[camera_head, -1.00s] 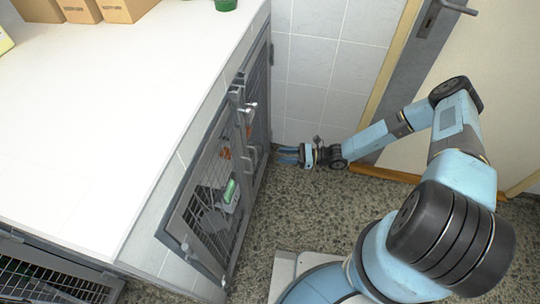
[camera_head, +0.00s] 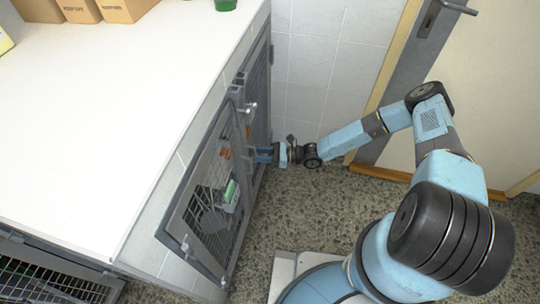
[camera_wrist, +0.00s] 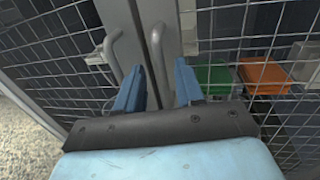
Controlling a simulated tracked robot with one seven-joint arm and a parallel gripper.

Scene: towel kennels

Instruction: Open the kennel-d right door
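The kennel has a near mesh door (camera_head: 207,200) and a far mesh door (camera_head: 259,95) on its front, below the white top. By its place, the far one seems to be the right door. My gripper (camera_head: 262,153) is in front of the seam between the doors in the head view. In the wrist view, two bent grey handles stand side by side, a left handle (camera_wrist: 113,52) and a right handle (camera_wrist: 159,50). My gripper (camera_wrist: 160,85) is open, its blue fingers apart and pointing at the right handle, which shows between them. Contact cannot be told.
Behind the mesh are a green thing (camera_wrist: 213,78) and an orange thing (camera_wrist: 264,78). A tiled wall (camera_head: 320,60) and a room door (camera_head: 470,85) bound the far side. Speckled floor (camera_head: 285,215) is free in front.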

